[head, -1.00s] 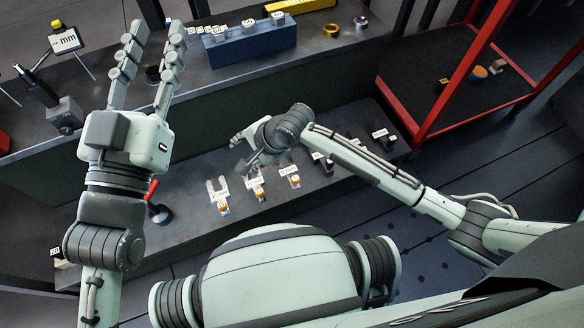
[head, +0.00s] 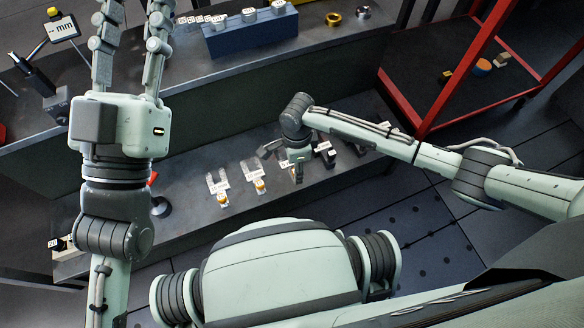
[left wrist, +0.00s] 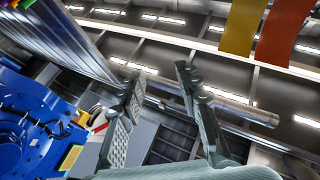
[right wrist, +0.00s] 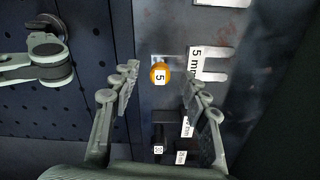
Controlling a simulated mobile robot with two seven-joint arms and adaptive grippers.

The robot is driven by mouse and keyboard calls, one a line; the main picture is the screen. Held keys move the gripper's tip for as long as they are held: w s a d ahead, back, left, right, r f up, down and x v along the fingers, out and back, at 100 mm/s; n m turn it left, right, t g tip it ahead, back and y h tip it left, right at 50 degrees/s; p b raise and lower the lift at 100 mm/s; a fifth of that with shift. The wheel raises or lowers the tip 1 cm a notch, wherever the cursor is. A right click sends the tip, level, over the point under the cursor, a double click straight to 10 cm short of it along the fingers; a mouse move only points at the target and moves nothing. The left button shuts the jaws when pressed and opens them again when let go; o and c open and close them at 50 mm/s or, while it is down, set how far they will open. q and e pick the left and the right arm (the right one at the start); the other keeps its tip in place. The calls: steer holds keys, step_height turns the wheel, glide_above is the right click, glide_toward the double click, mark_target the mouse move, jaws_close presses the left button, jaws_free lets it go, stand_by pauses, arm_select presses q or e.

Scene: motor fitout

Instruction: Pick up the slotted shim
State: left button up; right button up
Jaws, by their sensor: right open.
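Two slotted shims, a left one (head: 218,183) and a middle one (head: 251,171), lie on the low step in the head view, each with a white label and an orange knob. A third slotted shim (right wrist: 214,76), labelled 5 m with the rest cut off, shows in the right wrist view. Its orange knob (right wrist: 160,73), marked 5, appears between the open, empty fingers of my right gripper (right wrist: 161,76); I cannot tell whether they touch it. In the head view my right arm mostly hides this shim. My left gripper (left wrist: 160,75) is open, empty and raised.
Dark labelled blocks (head: 325,151) stand right of the shims. A blue block (head: 255,33) sits on the upper bench, with a gauge marked mm (head: 62,30) at left. A red-framed cart (head: 440,105) stands at right. A red-handled tool (head: 155,195) lies left of the shims.

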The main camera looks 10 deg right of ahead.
steer(key=shift+f, duration=1.05)
jaws_close()
arm_select(q)
steer(key=shift+s+a+r+t+h, duration=0.15)
steer(key=shift+s+a+r+t, duration=0.1)
steer(key=shift+r+t, duration=0.15)
steer(key=shift+s+a+r+t+h, duration=0.1)
steer(key=shift+s+r+t+h, duration=0.1)
steer(key=shift+r+t, duration=0.15)
steer(key=shift+r, duration=0.1)
arm_select(e)
steer(key=shift+r, duration=0.1)
